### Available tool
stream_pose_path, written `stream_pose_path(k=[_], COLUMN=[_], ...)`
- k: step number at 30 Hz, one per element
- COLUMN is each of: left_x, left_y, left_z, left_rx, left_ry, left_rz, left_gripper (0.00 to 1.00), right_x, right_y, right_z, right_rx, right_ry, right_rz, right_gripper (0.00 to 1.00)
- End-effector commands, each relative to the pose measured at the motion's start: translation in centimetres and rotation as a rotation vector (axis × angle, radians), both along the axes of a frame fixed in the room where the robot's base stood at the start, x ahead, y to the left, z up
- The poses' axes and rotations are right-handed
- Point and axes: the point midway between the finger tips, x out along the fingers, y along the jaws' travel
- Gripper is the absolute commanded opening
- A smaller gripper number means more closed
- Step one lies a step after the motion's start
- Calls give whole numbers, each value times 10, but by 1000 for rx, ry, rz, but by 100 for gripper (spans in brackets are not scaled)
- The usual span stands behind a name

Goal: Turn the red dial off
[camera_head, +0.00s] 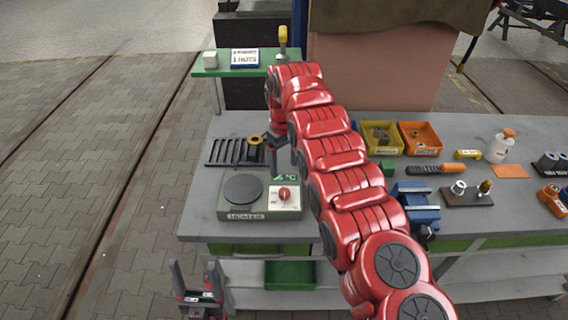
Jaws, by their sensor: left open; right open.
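The heater (208,203) is a grey-green box on the workbench with a round black plate (243,188) on its left. The red dial (284,193) sits on a white panel at the heater's right. The dial's pointer setting is too small to read. My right arm crosses the bench, and its gripper (274,155) points down behind the heater, above and slightly left of the dial in the picture. It is open, apart from the dial, and partly hidden by its own arm. My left gripper (197,294) is open and empty, low in front of the bench's left end.
A black slotted rack (225,152) and a yellow-black round item (255,141) are beside the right gripper. Yellow (367,143) and orange (420,148) bins and a blue vise (417,205) lie right of the arm. A green shelf (225,72) stands behind.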

Motion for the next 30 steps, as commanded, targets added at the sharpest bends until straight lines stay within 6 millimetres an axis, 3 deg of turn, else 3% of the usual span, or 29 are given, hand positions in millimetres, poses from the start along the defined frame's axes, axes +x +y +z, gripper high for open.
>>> stream_pose_path(k=[1, 3, 10, 26, 30], left_x=[0, 0, 0, 0, 0], left_y=[0, 0, 0, 0, 0], left_z=[22, 36, 67, 68, 68], left_rx=[0, 0, 0, 0, 0], left_ry=[0, 0, 0, 0, 0], left_rz=[0, 0, 0, 0, 0], left_gripper=[69, 69, 69, 69, 69], right_x=[0, 0, 1, 0, 11], right_y=[0, 0, 0, 0, 0], right_z=[21, 36, 66, 68, 57], right_rx=[0, 0, 0, 0, 11], right_ry=[0, 0, -2, -2, -37], right_rz=[0, 0, 1, 0, -11], right_gripper=[74, 74, 74, 74, 74])
